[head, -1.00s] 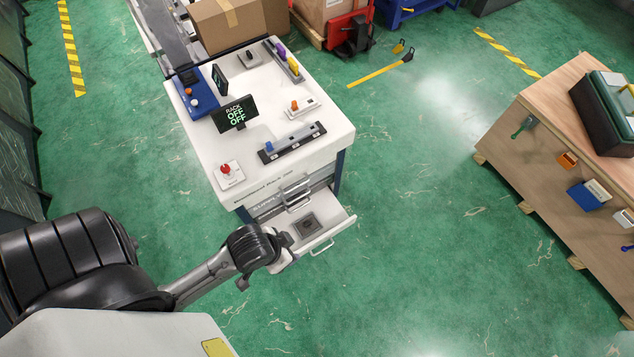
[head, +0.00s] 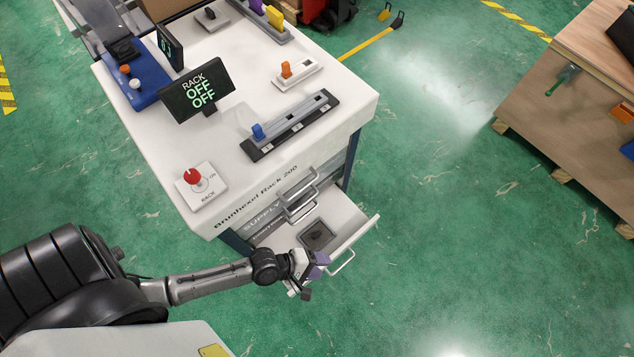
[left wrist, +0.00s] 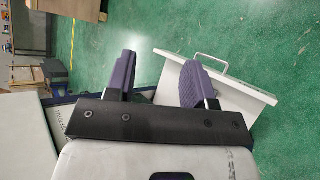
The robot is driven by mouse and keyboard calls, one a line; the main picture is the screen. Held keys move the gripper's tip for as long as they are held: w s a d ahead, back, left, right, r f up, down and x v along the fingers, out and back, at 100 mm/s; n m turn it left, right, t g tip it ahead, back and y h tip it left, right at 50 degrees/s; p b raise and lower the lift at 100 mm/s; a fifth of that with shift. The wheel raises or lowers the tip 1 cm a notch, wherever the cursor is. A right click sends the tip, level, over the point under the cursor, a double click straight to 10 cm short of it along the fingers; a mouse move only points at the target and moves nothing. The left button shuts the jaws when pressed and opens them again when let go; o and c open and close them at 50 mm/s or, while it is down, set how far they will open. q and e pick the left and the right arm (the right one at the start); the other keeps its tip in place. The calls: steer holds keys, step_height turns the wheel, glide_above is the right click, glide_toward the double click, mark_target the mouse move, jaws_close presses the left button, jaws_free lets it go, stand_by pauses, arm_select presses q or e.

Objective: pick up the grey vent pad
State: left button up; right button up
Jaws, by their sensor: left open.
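The grey vent pad (head: 316,235) is a dark grey square lying in the open white drawer (head: 358,236) of the rack cabinet. My left gripper (head: 311,274) is at the drawer's near left side, in front of the pad in the picture and apart from it. In the left wrist view the two purple fingers of the left gripper (left wrist: 156,82) stand wide apart with nothing between them. The drawer (left wrist: 235,90) with its handle shows behind the right finger there. The pad does not show in the left wrist view. My right gripper is not in view.
The white cabinet top (head: 250,110) carries a display (head: 196,92) reading RACK OFF OFF, a red knob (head: 193,176) and slider strips. A wooden bench (head: 560,110) stands at the right. The green floor (head: 450,230) between is clear.

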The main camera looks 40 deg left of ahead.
arm_select(q)
steer(key=a+f+n+t+y+b, duration=0.1)
steer(key=a+f+n+b, duration=0.2)
steer(key=f+n+b, duration=0.55)
steer(key=a+f+n+t+y+b, duration=0.1)
steer(key=a+f+n+t+b, duration=0.15)
steer(key=f+b, duration=0.75)
steer(key=n+t+y+b, duration=0.1)
steer(key=n+y+b, duration=0.3)
steer(key=n+b, duration=0.4)
glide_toward(314, 236)
steer(key=b+x, duration=0.2)
steer(key=x, duration=0.1)
steer(key=shift+w+d+f, duration=0.1)
steer(key=shift+w+f, duration=0.15)
steer(key=shift+f, duration=0.05)
steer(key=shift+w+f+b, duration=0.2)
steer(key=shift+w+b, duration=0.2)
steer(key=shift+w, duration=0.05)
steer(key=b+x, duration=0.2)
steer(key=x, duration=0.2)
steer(key=shift+w+d, duration=0.1)
steer(key=shift+w, duration=0.45)
steer(key=shift+s, duration=0.15)
steer(key=shift+c, duration=0.2)
